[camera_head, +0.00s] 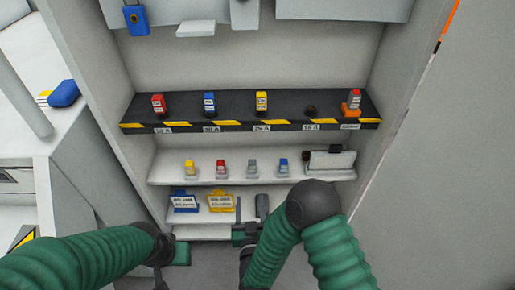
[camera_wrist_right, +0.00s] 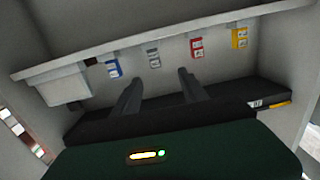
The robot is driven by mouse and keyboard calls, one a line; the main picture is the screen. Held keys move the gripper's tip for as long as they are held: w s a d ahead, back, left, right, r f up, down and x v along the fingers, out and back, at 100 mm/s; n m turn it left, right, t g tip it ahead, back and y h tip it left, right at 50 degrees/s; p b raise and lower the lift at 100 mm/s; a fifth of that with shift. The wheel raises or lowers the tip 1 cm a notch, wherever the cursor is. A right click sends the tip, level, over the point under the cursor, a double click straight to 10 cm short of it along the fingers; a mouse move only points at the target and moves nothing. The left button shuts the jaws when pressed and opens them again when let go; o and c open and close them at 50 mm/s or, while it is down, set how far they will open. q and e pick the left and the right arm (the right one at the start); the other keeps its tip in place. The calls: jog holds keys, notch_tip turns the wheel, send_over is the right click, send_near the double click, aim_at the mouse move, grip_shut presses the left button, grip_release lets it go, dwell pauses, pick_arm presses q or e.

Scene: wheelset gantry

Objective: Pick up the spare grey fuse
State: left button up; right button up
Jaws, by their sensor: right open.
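The spare grey fuse (camera_head: 252,168) stands on the white middle shelf, between a red fuse (camera_head: 221,168) and a blue fuse (camera_head: 283,166). It also shows in the right wrist view (camera_wrist_right: 154,57), ahead of the gap between my fingers. My right gripper (camera_head: 250,207) is open and empty, below and in front of the grey fuse and apart from it. Its two dark fingers also show in the right wrist view (camera_wrist_right: 158,88). My left gripper (camera_head: 180,252) is low at the left, away from the fuses; its fingers cannot be made out.
A yellow fuse (camera_head: 190,168) and a white holder (camera_head: 331,160) share the shelf. The black shelf (camera_head: 235,115) above carries red, blue and yellow fuses and an orange-based one at right. Blue (camera_head: 185,203) and yellow (camera_head: 221,202) labelled items sit below. Cabinet walls close both sides.

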jog(key=b, duration=0.4)
send_near(252, 166)
jog(key=shift+t+h, duration=0.3)
jog(key=w, duration=0.6)
jog(key=shift+w+a+f, duration=0.1)
jog(key=shift+a+f, duration=0.1)
jog(key=shift+a, duration=0.15)
jog(key=w+b, duration=0.3)
jog(key=w, duration=0.2)
jog(key=shift+d+f+b, duration=0.1)
jog(key=shift+d+b, duration=0.15)
jog(key=shift+b, duration=0.15)
jog(key=shift+w, duration=0.2)
jog(key=shift+s, duration=0.1)
grip_shut()
